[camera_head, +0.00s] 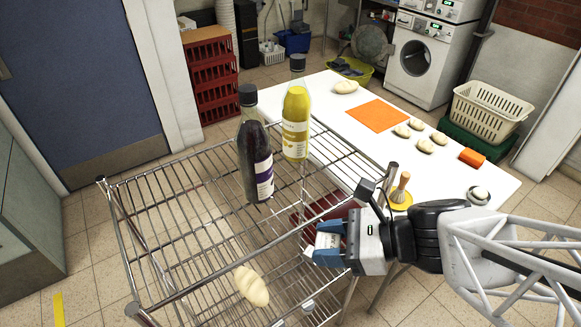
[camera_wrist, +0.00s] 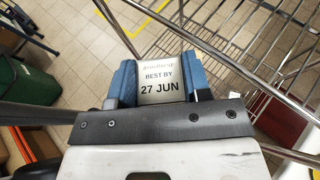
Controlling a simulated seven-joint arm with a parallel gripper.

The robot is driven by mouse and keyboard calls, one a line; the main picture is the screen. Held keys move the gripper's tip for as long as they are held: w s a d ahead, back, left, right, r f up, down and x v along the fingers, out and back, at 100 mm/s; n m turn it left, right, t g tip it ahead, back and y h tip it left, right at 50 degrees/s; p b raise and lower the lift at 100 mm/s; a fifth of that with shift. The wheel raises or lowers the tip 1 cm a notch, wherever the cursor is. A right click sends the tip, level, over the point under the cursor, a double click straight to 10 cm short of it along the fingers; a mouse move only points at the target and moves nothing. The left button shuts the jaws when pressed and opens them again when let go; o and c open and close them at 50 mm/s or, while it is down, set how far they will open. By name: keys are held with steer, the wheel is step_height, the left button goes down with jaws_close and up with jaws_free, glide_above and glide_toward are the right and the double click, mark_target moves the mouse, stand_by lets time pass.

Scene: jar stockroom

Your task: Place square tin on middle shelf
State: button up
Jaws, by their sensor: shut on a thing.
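My gripper (camera_head: 329,245) is shut on the square tin (camera_head: 325,241), which shows as a small pale block between the blue fingers. In the wrist view my gripper (camera_wrist: 158,84) holds the tin (camera_wrist: 160,78), whose silver face reads "BEST BY 27 JUN". The wire shelf rack (camera_head: 190,165) stands left of my gripper, with a top wire level and at least one lower level seen through it. The gripper is at the rack's right side, near its corner post. Whether the tin is inside the rack's edge I cannot tell.
A dark bottle (camera_head: 254,150) and a yellow bottle (camera_head: 296,122) stand on the rack's top level. A pale bread-like loaf (camera_head: 252,287) lies at the front. A white table (camera_head: 335,105) with dough pieces and an orange mat (camera_head: 378,114) is behind my arm.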

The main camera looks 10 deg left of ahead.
step_height(320, 180, down, 37)
steer(key=shift+f, duration=0.15)
stand_by(0.3)
steer(key=shift+w, duration=0.15)
glide_above(292, 280)
steer(key=shift+a+f, duration=0.1)
steer(key=shift+f, duration=0.6)
stand_by(0.3)
steer(key=shift+f, duration=1.75)
steer(key=shift+f, duration=0.1)
